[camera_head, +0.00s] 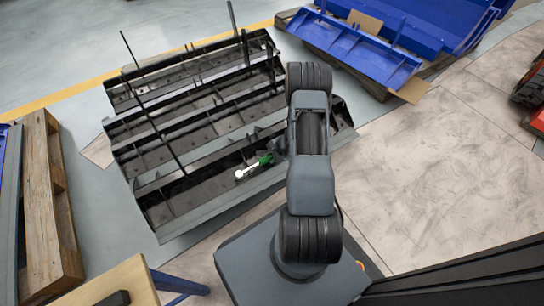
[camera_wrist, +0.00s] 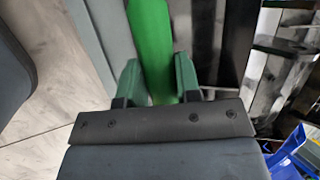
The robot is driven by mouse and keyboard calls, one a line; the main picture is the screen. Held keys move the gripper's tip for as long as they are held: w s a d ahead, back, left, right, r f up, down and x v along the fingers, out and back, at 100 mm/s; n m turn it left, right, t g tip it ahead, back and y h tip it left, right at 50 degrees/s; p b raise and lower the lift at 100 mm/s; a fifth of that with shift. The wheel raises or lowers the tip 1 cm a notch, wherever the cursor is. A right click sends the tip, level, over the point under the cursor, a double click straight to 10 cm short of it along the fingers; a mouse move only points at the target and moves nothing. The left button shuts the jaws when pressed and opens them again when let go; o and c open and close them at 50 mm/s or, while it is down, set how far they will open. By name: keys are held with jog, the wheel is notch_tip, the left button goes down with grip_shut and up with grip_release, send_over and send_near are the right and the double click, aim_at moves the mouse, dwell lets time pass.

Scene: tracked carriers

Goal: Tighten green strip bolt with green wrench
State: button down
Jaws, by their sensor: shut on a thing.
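The wrench (camera_head: 264,160) has a green handle and a pale ring-like head. In the head view the head points left, over the front channel of the black ribbed carrier (camera_head: 205,210). My gripper (camera_wrist: 158,82) has green finger pads and is shut on the handle of the wrench (camera_wrist: 151,35), which runs away from the fingers in the wrist view. In the head view my gripper is mostly hidden beside my arm. I cannot make out the green strip bolt, nor whether the wrench head sits on it or above it. The wrench head is out of the wrist view.
Thin upright rods stand on the carrier, such as one at its back (camera_head: 232,17). Blue carriers (camera_head: 350,50) lie on a pallet at the back right. A wooden pallet (camera_head: 45,200) stands at the left.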

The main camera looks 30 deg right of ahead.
jog(key=shift+w+f+b, duration=0.25)
jog(key=shift+f+b, duration=0.4)
jog(key=shift+b, duration=1.05)
dwell(1.0)
jog(key=shift+b, duration=0.35)
dwell(0.7)
jog(key=shift+w+f, duration=0.3)
jog(key=shift+f, duration=0.55)
dwell(1.4)
dwell(0.5)
jog(key=c, duration=1.4)
grip_release()
grip_shut()
